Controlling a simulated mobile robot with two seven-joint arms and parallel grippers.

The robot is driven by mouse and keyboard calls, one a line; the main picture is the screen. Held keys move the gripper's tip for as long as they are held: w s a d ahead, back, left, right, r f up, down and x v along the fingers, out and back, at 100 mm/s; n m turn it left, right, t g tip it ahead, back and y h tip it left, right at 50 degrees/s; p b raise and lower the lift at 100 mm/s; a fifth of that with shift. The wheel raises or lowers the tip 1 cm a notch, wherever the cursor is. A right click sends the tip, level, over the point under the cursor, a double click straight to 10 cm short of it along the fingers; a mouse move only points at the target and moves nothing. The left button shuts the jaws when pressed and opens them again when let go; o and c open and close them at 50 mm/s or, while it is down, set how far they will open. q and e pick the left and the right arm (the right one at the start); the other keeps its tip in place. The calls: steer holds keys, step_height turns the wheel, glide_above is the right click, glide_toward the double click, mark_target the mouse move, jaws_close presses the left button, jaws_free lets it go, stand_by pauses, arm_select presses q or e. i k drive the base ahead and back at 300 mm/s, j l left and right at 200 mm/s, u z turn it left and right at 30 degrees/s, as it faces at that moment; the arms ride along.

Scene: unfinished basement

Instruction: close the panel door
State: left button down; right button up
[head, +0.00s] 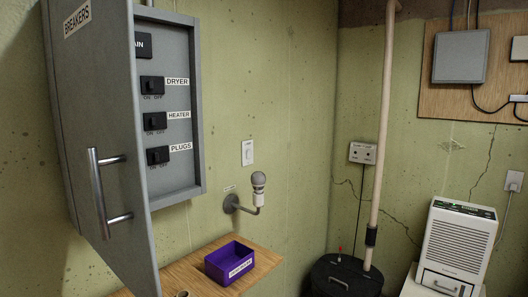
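The grey panel door (95,135) labelled BREAKERS stands ajar on the breaker panel (197,100) at the left of the head view. It is hinged on its left side and swung out towards me. A metal bar handle (97,195) is on its outer face. Inside the panel, a switch labelled MAIN, partly hidden by the door, sits above the DRYER (152,86), HEATER (155,122) and PLUGS (158,156) switches. Neither of my grippers shows in the head view.
A wooden shelf (210,285) below the panel holds a purple box (229,262). A bulb on a wall bracket (258,180) sticks out right of the panel. A black lidded bin (345,277) and a white dehumidifier (457,245) stand at the right.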

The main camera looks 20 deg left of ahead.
mark_target(94, 47)
steer(key=u, duration=1.75)
